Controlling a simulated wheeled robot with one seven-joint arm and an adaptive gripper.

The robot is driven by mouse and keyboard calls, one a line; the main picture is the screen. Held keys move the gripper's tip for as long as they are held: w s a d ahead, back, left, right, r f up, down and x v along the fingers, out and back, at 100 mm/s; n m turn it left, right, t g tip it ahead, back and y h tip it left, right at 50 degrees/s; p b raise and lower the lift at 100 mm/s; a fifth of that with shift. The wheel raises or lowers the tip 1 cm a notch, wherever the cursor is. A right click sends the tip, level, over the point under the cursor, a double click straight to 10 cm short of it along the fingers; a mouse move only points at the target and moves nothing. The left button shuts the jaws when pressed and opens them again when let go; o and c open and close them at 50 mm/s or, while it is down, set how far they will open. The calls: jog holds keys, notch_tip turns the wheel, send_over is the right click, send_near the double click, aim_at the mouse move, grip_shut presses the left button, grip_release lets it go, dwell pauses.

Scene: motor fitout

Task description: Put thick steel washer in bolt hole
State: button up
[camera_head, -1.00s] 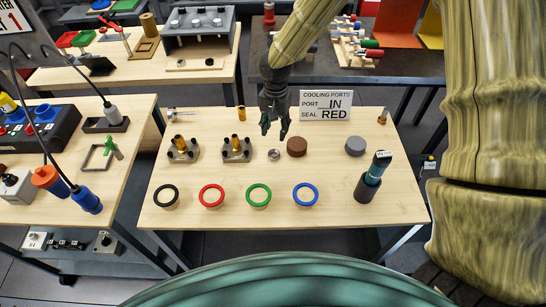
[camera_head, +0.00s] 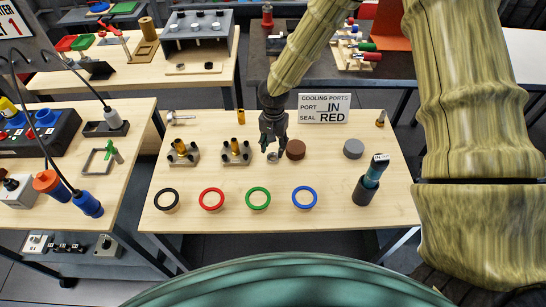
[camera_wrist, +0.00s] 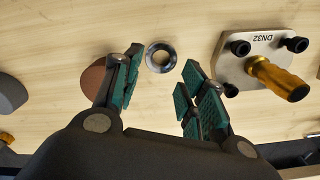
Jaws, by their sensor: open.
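The thick steel washer (camera_wrist: 160,57) is a small silver ring lying flat on the table; in the head view it (camera_head: 272,156) is just below my fingertips. My gripper (camera_head: 272,144) is pointed down over it, open and empty. In the wrist view my gripper's teal-padded fingers (camera_wrist: 158,88) are spread apart, with the washer beyond and between their tips, not touched. Two grey flange plates with brass studs stand to the left, the left plate (camera_head: 193,159) and the right plate (camera_head: 226,158). The right one, marked DN32 (camera_wrist: 235,75), shows black bolts. I cannot tell which opening is the bolt hole.
A brown disc (camera_head: 296,150) lies close to the right of the washer. Black, red, green and blue rings (camera_head: 304,198) line the front.

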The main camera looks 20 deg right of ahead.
aim_at(274, 158)
jog(key=shift+w+f+p, duration=0.1)
jog(key=shift+f+p, duration=0.85)
jog(key=shift+f, duration=1.25)
jog(key=c, duration=0.8)
jog(key=shift+r, duration=0.1)
jog(key=shift+r+b, duration=1.7)
jog(key=shift+r, duration=3.2)
